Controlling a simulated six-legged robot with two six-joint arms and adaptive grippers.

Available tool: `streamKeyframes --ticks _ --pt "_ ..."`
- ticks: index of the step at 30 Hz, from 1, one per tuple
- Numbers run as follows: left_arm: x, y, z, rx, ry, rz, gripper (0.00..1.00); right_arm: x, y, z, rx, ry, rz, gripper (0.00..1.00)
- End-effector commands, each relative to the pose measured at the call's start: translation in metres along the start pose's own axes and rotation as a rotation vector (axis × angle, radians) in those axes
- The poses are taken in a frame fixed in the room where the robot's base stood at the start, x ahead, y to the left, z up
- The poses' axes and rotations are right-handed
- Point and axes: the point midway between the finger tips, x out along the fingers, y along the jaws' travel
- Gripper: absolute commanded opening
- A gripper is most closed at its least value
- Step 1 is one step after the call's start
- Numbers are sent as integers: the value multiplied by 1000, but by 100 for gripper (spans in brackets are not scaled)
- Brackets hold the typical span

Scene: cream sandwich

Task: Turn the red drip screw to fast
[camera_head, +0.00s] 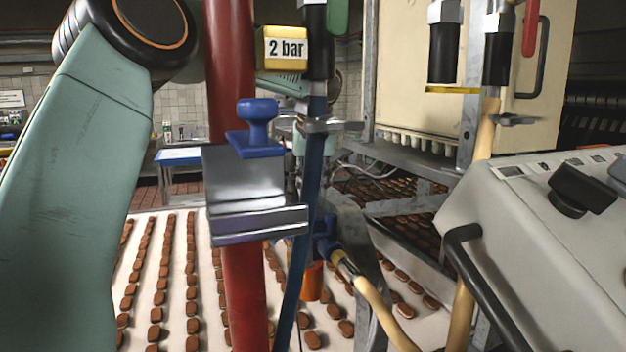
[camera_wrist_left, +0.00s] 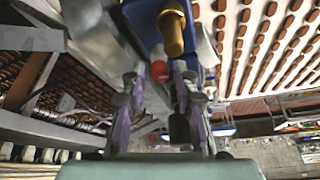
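The red drip screw (camera_wrist_left: 160,71) shows in the left wrist view as a small round red end beside a blue fitting with a brass-coloured piece (camera_wrist_left: 172,32). My left gripper (camera_wrist_left: 158,80) is open, with its two fingers apart and the red screw seen between the tips. I cannot tell whether the fingers touch it. In the head view an orange-red cylinder (camera_head: 312,281), apparently the same screw, hangs below the blue fitting (camera_head: 326,238). Any speed marking is not readable. In the head view my left gripper is not clearly visible behind the pipe and blue strip. My right gripper is not in view.
A thick red pipe (camera_head: 230,80) carries a grey bracket (camera_head: 255,195) with a blue knob (camera_head: 257,115). A "2 bar" sign (camera_head: 286,48) hangs above. A hose (camera_head: 375,300) leaves the fitting. A grey control box (camera_head: 530,215) stands right. Rows of biscuits lie on a white belt (camera_head: 172,300).

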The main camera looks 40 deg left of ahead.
Motion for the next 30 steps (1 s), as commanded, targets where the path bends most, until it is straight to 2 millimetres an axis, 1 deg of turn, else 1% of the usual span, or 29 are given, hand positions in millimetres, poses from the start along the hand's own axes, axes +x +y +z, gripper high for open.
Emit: streamKeyframes --ticks 1,3,4,11,14,17,24,27,30 --pt "-1 0 -1 0 3 1 36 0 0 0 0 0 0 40" --pt "-2 0 -1 0 5 2 42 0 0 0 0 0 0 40" --pt "-2 0 -2 0 5 2 43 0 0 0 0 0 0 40" --pt "-4 1 -2 -1 8 3 43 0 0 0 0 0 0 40" --pt "-8 1 -3 -1 10 3 43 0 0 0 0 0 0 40" --pt "-21 1 -4 -1 12 3 43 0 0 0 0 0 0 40" --pt "-59 1 -4 -1 10 3 43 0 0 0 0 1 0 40" --pt "-69 1 -4 -1 7 3 43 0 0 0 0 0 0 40" --pt "-75 1 -4 -1 6 2 43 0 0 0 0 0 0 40"
